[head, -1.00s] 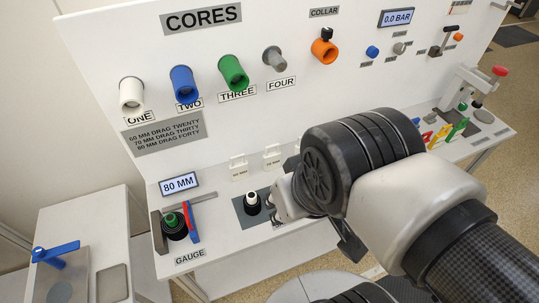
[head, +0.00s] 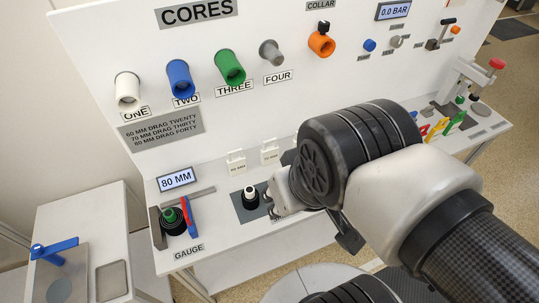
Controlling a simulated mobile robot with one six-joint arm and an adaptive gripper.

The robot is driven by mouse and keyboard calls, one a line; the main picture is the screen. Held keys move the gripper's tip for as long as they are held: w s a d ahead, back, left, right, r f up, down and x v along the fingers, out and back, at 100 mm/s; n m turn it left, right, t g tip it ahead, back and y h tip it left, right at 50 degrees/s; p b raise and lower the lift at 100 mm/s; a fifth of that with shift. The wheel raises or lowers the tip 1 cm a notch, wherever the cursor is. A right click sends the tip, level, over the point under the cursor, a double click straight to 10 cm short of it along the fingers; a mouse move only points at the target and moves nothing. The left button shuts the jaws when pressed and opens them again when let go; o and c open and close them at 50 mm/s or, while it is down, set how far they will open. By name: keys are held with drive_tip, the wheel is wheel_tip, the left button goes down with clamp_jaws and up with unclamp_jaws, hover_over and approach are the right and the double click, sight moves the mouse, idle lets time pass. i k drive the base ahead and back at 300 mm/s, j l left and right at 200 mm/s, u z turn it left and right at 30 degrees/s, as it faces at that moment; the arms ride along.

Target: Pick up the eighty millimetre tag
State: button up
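Two white tags stand on the white shelf against the panel: one reads 60 MM (head: 237,163), the other 70 MM (head: 270,152). To their right my arm's wrist covers the shelf, and the eighty millimetre tag cannot be made out there; at most a pale sliver shows at the wrist's edge. My gripper (head: 348,238) is mostly hidden behind my wrist.
The gauge display (head: 177,180) reads 80 MM. A dark and green roll (head: 172,217) sits in the gauge beside a red and blue piece (head: 190,216). A black and white spool (head: 250,197) stands close left of my wrist. Colored cores (head: 179,80) project from the panel above.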

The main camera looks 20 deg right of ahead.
sight(294, 140)
drive_tip(key=z, duration=0.75)
drive_tip(key=k+l+u, duration=0.25)
drive_tip(key=k+l, duration=0.2)
drive_tip(key=i+j+z, duration=0.2)
drive_tip(key=z, duration=0.15)
drive_tip(key=i+j+z, duration=0.2)
drive_tip(key=j+z, duration=0.2)
drive_tip(key=i+j+z, duration=0.15)
drive_tip(key=j+z, duration=0.2)
drive_tip(key=i+j+z, duration=0.1)
drive_tip(key=j+z, duration=0.3)
drive_tip(key=l, duration=0.1)
